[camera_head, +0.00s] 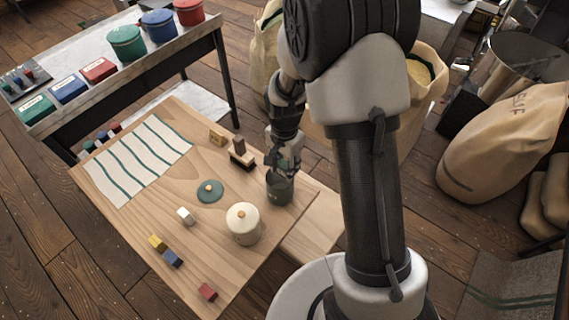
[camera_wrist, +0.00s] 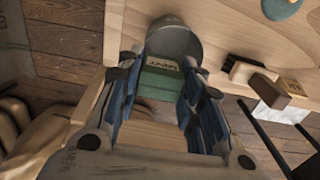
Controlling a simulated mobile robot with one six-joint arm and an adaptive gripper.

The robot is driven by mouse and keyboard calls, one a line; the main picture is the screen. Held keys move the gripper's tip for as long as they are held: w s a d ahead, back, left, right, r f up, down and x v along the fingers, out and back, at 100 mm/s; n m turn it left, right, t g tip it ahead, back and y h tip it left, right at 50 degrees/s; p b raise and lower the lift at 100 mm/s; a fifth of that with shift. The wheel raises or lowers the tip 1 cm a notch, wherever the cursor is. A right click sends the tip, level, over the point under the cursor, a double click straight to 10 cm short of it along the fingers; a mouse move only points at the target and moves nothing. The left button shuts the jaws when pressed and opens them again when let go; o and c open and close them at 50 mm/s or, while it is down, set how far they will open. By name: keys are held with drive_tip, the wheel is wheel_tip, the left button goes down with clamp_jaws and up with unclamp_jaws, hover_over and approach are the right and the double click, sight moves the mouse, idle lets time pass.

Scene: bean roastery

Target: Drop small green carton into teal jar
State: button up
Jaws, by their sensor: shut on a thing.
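My gripper (camera_head: 283,166) points down just above the dark teal jar (camera_head: 279,190), near the table's right edge. In the wrist view, my gripper (camera_wrist: 160,95) is shut on the small green carton (camera_wrist: 159,88), which has a tan label with dark lettering on one face. The jar (camera_wrist: 176,36) shows just beyond the carton in that view, its inside mostly hidden. I cannot clearly make out the carton in the head view, nor whether its lower end is inside the jar's rim. A teal lid with a wooden knob (camera_head: 209,190) lies flat on the table, left of the jar.
A cream lidded canister (camera_head: 243,226) stands close to the jar. White (camera_head: 185,215), yellow (camera_head: 157,243), blue (camera_head: 173,259) and red (camera_head: 207,292) cartons lie toward the front. A brush (camera_head: 241,156) lies behind. A striped cloth (camera_head: 137,158) covers the left; coloured tins (camera_head: 127,42) stand on a bench.

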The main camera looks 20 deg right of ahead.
sight(284, 165)
drive_tip(key=o, duration=1.1)
drive_tip(key=shift+c, duration=0.2)
drive_tip(key=shift+r, duration=0.15)
wheel_tip(284, 165, up, 12)
